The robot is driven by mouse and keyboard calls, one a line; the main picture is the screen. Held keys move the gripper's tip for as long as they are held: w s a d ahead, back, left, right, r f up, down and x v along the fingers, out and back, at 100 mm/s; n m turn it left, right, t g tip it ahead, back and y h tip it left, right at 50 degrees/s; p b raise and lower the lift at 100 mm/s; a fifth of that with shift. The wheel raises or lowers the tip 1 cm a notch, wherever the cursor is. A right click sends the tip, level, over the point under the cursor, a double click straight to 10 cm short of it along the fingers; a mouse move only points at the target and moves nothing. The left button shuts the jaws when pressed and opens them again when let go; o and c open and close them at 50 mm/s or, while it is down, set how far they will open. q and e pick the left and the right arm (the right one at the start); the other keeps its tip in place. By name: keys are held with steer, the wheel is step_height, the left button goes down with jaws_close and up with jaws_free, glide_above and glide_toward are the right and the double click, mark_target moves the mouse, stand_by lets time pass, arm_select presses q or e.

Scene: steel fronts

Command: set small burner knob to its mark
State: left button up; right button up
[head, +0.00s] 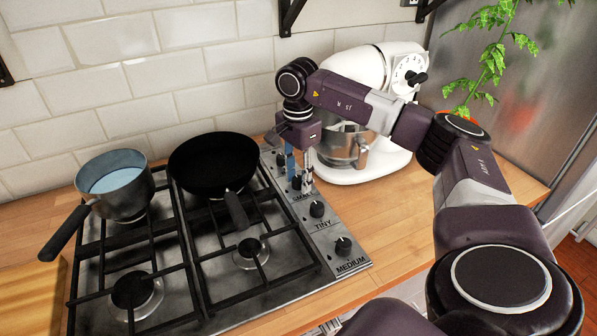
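The small burner knob (297,183) is a black knob on the steel control strip, above a partly covered label that reads like "SMALL". My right gripper (299,180) points down over it from the back right. Its two fingers are apart, one with a blue part on the left and one grey on the right, with the knob between or just below them. Whether they touch the knob cannot be told. The knob's pointer and its mark are hidden or too small to read. My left gripper is not in view.
Knobs labelled TINY (317,209) and MEDIUM (343,246) sit nearer on the strip. Another knob (281,158) is behind. A black frying pan (205,165) and a blue-grey saucepan (120,203) stand on the hob. A white stand mixer (362,165) stands close behind my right arm.

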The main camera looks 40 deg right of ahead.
steer(key=c, duration=0.7)
steer(key=shift+f, duration=0.25)
steer(key=n, duration=0.3)
steer(key=shift+n, duration=0.3)
steer(key=n, duration=0.3)
steer(key=shift+n, duration=0.4)
steer(key=n, duration=1)
steer(key=shift+n, duration=0.4)
steer(key=o, duration=1)
